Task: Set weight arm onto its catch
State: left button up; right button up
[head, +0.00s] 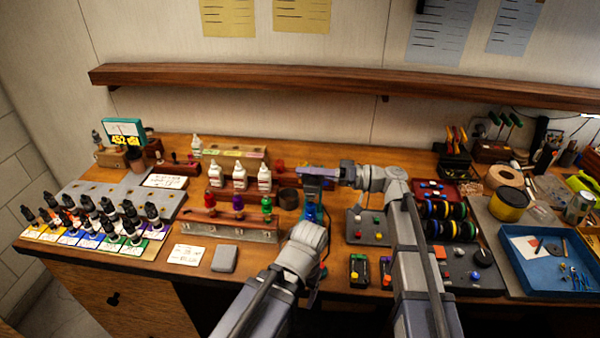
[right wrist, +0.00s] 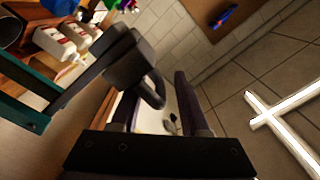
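My right gripper (head: 318,172) reaches left over the middle of the bench, above a blue upright device (head: 311,212). In the right wrist view, its two dark fingers (right wrist: 160,108) stand apart with a gap between them. A dark grey arm-like part (right wrist: 128,62) with a rounded, hook-like end lies just beyond the fingers, on a teal bar (right wrist: 22,108). It may be the weight arm; I cannot tell if it touches a finger. The catch is not clearly seen. My left arm's wrist (head: 303,248) is at the front edge; its fingers are mostly hidden.
White bottles (head: 239,176) and a rack with coloured bottles (head: 237,203) stand left of my right gripper. A grey panel with knobs (head: 367,227) is on the right. A blue tray (head: 535,285) lies far right. A grey block (head: 225,258) lies near the front edge.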

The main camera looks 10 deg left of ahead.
jog(key=d, duration=0.6)
jog(key=shift+d+f, duration=0.1)
jog(key=shift+d, duration=0.05)
jog(key=d, duration=1.3)
jog(key=shift+d+f, duration=0.2)
jog(key=shift+d, duration=0.1)
dwell(0.7)
jog(key=shift+s, duration=0.1)
dwell(0.4)
